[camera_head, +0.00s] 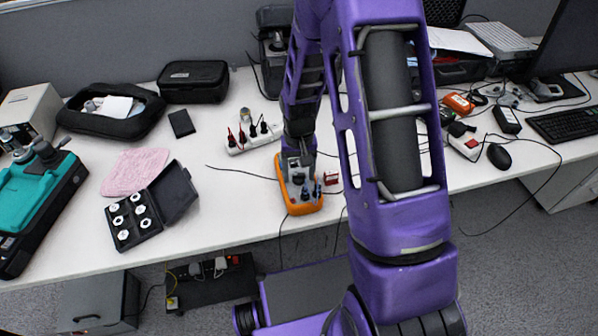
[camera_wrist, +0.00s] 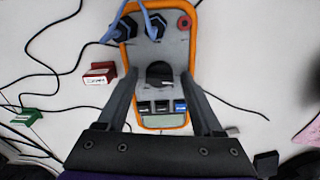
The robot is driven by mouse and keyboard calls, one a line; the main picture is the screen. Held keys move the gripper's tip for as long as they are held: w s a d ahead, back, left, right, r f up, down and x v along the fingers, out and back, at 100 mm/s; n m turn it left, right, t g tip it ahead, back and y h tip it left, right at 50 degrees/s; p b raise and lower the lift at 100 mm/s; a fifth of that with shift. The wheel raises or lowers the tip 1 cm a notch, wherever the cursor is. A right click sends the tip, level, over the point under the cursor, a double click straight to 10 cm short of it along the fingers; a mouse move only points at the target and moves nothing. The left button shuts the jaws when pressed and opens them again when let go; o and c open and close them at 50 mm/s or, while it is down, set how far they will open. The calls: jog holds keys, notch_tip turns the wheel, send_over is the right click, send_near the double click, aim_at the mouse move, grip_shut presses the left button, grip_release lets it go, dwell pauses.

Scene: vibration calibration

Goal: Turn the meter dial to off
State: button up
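The orange-edged grey meter (camera_head: 306,208) lies on the white table beneath my arm. In the wrist view the meter (camera_wrist: 171,47) fills the middle, with its dark round dial (camera_wrist: 158,72) near the centre. The dial has a small light mark near its lower edge. My gripper (camera_wrist: 161,77) is open, one finger on each side of the dial. I cannot tell whether the fingertips touch it. In the head view my gripper (camera_head: 297,166) is over the meter and hides part of its face.
Plugs with blue leads (camera_wrist: 155,25) stand in the meter's far end. A small red block (camera_head: 331,178) lies beside it. A white power strip (camera_head: 254,137) is behind, and an open black case (camera_head: 150,208) is left. Thin cables cross the table.

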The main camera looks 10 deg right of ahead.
aim_at(299, 175)
dwell(0.3)
notch_tip(299, 175, up, 17)
jog(key=shift+r+p, duration=0.2)
jog(key=shift+p, duration=0.75)
